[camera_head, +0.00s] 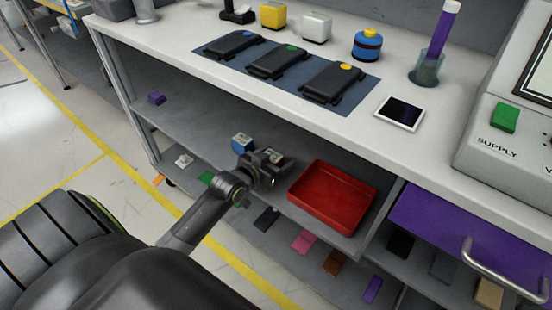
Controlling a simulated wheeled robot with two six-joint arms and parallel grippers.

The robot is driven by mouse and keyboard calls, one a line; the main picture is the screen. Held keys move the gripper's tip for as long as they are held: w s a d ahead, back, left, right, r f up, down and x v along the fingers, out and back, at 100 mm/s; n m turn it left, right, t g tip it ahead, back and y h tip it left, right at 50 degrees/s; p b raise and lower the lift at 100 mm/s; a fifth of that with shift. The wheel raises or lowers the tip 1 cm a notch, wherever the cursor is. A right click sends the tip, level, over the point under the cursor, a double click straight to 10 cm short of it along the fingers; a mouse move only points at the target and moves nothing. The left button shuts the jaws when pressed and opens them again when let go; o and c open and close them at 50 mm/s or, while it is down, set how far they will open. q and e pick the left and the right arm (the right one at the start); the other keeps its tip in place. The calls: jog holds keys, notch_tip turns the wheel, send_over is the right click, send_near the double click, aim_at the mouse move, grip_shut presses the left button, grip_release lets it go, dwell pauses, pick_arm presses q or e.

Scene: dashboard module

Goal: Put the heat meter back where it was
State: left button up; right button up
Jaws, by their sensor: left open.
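My left gripper (270,169) reaches over the shelf under the tabletop, with its fingers apart. A small meter-like device with a pale face (273,154) shows right at its fingers. The gripper partly hides it, and I cannot tell whether they touch. A second small device, blue with a pale top (242,142), stands on the shelf just left of it. Neither label is readable, so I cannot tell which one is the heat meter. My right gripper is not in view.
An empty-looking red tray (332,196) sits right of the gripper on the same shelf. The tabletop (215,80) overhangs above, with black modules on a dark mat (345,103). A purple drawer (470,235) is at right.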

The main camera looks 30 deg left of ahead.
pick_arm(q)
jog(key=d+p+v, duration=0.1)
jog(key=p+v, duration=0.2)
jog(key=v, duration=0.9)
jog(key=s+d+f+n+g, duration=0.1)
jog(key=s+d+f+g, duration=0.2)
jog(key=s+f+g, duration=0.3)
jog(key=s+d+f+n+g, duration=0.1)
jog(key=s+d+f+g, duration=0.2)
jog(key=s+f+g, duration=0.3)
jog(key=s+f, duration=0.5)
jog(key=s, duration=0.5)
jog(key=shift+d+n+y, duration=0.25)
jog(key=shift+n+y, duration=0.05)
jog(key=shift+y, duration=0.1)
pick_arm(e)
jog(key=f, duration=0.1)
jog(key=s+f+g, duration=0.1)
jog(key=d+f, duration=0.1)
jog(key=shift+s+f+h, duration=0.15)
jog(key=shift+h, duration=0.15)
